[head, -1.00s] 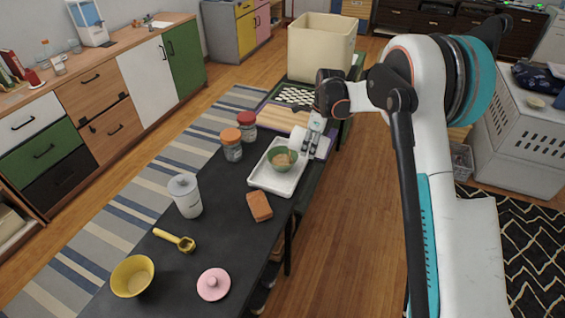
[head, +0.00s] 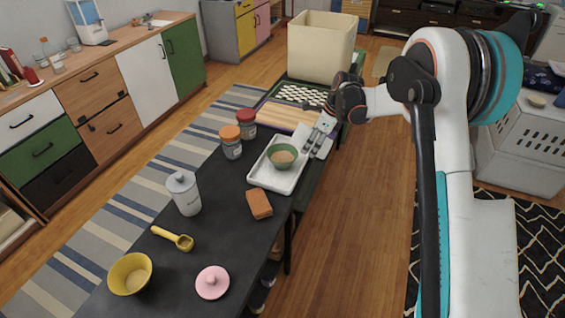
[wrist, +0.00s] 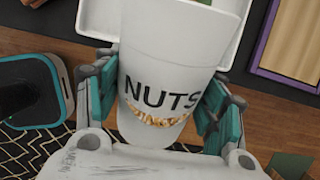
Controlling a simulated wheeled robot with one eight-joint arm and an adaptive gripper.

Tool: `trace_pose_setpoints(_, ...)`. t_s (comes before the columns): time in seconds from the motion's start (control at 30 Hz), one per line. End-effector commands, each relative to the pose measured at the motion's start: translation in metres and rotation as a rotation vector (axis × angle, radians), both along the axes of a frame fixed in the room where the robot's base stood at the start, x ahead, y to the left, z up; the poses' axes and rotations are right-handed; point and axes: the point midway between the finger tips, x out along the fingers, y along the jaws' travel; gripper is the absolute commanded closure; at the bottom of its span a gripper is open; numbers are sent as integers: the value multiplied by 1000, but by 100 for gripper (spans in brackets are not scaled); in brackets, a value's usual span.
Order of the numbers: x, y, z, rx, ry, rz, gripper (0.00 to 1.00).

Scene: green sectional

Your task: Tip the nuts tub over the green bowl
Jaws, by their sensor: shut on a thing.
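The nuts tub (wrist: 170,70) is a white cup lettered "NUTS" with a printed picture of nuts, and it fills the middle of the wrist view. My gripper (wrist: 168,105) is shut on it, with teal finger pads on both sides. In the head view, my gripper (head: 322,134) is at the right edge of the white tray, and the tub is hard to tell from the white gripper parts. The green bowl (head: 283,163) stands upright in the tray and holds some tan contents. A bit of green shows at the top of the wrist view.
The white tray (head: 262,181) lies on the black table (head: 225,235). Orange-lidded (head: 231,142) and red-lidded (head: 246,124) jars stand left of it. A brown block (head: 259,204), a white canister (head: 184,194), a yellow scoop (head: 173,238), a yellow bowl (head: 131,274) and a pink lid (head: 212,282) are nearer.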

Motion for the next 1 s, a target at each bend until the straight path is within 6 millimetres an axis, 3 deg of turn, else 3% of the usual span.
trace_pose_setpoints(0.47, -1, -3, -3, 100, -31, -1, 70)
trace_pose_setpoints(1.0, -10, -29, 25, 548, -173, 1, 70)
